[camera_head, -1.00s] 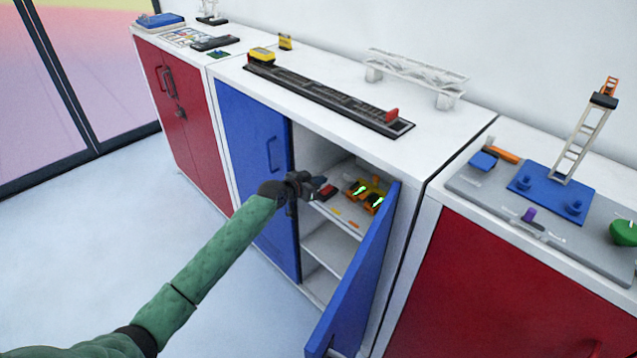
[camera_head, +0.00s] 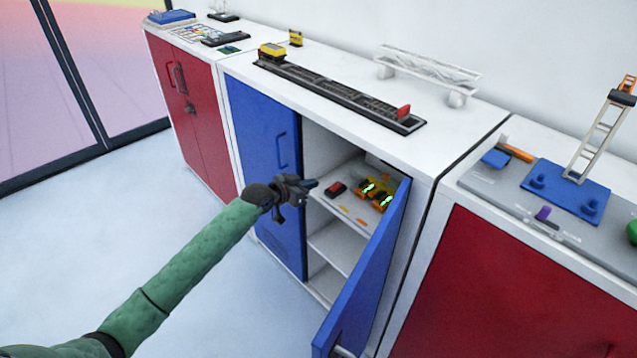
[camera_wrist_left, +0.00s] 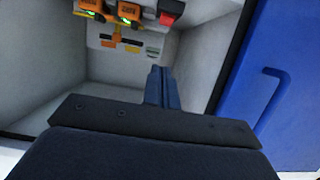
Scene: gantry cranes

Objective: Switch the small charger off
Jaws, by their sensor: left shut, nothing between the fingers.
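Inside the open blue cabinet, two orange-yellow units with lit green marks, a left one (camera_head: 368,187) and a right one (camera_head: 382,203), sit on the upper shelf (camera_head: 347,212). A small black block with a red top (camera_head: 335,188), resembling a switch, sits left of them. I cannot tell which of these belongs to the small charger. My left gripper (camera_head: 311,185) is shut and empty at the cabinet opening, left of the red-topped block and apparently apart from it. In the left wrist view its shut fingers (camera_wrist_left: 163,88) show below the red-topped block (camera_wrist_left: 171,12). My right gripper is out of view.
The open blue door (camera_head: 366,270) stands out to the right of the opening. The closed blue door (camera_head: 265,155) is at the left. Yellow and orange flat pieces lie on the shelf front. A rail track (camera_head: 335,95) lies on the cabinet top. The floor at left is clear.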

